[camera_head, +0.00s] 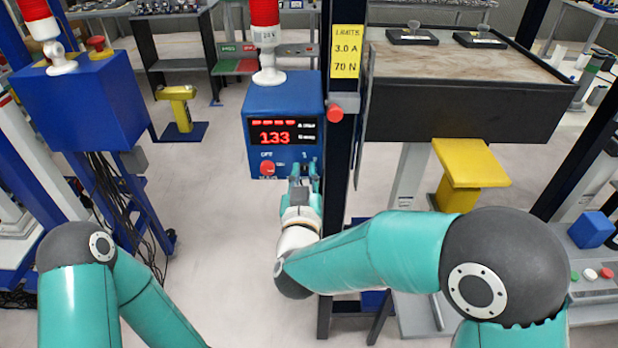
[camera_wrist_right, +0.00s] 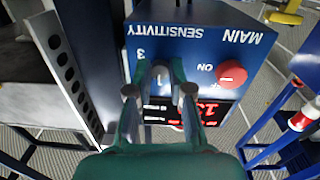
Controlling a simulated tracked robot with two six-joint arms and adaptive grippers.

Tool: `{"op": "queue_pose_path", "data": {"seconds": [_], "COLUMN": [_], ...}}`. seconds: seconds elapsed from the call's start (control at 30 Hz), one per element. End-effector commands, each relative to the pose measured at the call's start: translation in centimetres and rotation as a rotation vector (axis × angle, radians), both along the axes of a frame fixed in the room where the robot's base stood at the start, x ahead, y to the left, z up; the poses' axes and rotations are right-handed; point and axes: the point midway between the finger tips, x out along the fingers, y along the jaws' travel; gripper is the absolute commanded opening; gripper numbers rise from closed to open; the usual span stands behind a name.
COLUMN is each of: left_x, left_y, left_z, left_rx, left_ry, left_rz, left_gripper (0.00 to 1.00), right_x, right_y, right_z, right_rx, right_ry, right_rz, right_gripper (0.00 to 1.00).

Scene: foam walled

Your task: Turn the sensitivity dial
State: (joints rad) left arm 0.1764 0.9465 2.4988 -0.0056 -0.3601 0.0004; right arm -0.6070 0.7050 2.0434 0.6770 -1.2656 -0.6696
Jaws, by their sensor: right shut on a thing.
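The blue control box (camera_head: 284,108) has a lit red display (camera_head: 284,131) reading 133. In the right wrist view the box (camera_wrist_right: 200,50) appears upside down, with the labels SENSITIVITY and MAIN. My right gripper (camera_head: 304,172) is at the lower right of the box's front. In the right wrist view its fingers (camera_wrist_right: 159,80) are closed around the sensitivity dial (camera_wrist_right: 159,73), below the SENSITIVITY label. The dial is mostly hidden by the fingers, so its setting cannot be read. My left arm shows at lower left, but its gripper is out of view.
A red MAIN knob (camera_head: 267,168) is beside my right gripper, also in the wrist view (camera_wrist_right: 231,74). A dark post (camera_head: 341,200) with a red button (camera_head: 335,113) stands just right of the box. A red-and-white lamp (camera_head: 266,40) is on top.

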Motion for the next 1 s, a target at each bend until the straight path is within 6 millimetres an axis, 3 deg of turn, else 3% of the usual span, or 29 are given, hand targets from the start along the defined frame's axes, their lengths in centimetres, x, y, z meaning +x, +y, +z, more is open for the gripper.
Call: {"op": "queue_pose_path", "data": {"seconds": [0.6,1.0], "left_x": [0.0,0.0], "left_y": [0.0,0.0], "left_z": [-8.5,-12.0], "left_rx": [0.000,0.000], "left_ry": [0.000,0.000], "left_rz": [0.000,0.000], "left_gripper": [0.40,0.40], "right_x": [0.0,0.1], "right_y": [-0.2,-0.3], "right_z": [-0.4,-0.1], "right_rx": [0.520,0.838], "right_ry": [-0.007,-0.007], "right_rz": [0.000,-0.002], "right_gripper": [0.00,0.00]}}
